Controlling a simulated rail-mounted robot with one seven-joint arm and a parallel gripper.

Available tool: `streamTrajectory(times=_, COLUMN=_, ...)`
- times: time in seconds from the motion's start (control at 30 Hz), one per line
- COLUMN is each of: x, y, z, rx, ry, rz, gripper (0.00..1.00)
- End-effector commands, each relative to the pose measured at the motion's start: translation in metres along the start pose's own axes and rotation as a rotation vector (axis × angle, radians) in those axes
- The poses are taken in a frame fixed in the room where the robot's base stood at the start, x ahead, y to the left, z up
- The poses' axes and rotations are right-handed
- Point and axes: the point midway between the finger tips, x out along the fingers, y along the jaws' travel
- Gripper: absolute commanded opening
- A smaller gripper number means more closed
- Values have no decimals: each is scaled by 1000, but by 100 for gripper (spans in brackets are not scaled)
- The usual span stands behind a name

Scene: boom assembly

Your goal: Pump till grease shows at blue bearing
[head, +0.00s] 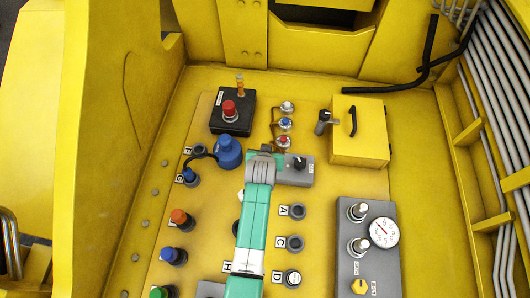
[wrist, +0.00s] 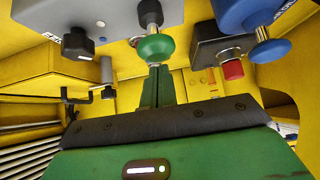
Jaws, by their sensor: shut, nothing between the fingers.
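The blue bearing (head: 285,124) is the middle one of three small silver fittings in the head view, between a plain one above and a red one below. No grease can be made out on it at this size. A grey control box (head: 298,177) with a black knob (head: 299,163) stands just below the fittings. In the wrist view a green mushroom button (wrist: 153,48) sits on this box; in the head view my gripper hides it. My gripper (wrist: 158,72) is shut and empty, with its fingertips at the green button; touching or just short, I cannot tell.
A black box with a red button (head: 229,108) stands at upper left, with a blue cylinder (head: 229,152) below it. A yellow box (head: 359,145) with a black handle is at right. A grey gauge panel (head: 367,248) is at lower right. Colored-capped ports line the left.

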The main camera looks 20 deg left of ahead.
Motion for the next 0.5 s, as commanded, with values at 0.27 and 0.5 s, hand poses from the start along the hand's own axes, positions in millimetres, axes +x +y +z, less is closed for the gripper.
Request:
streamTrajectory(times=0.27, x=-66, y=0, z=-6, rx=1, ry=8, rz=0, gripper=0)
streamTrajectory(times=0.5, x=-100, y=0, z=-7, rx=0, ry=8, rz=0, gripper=0)
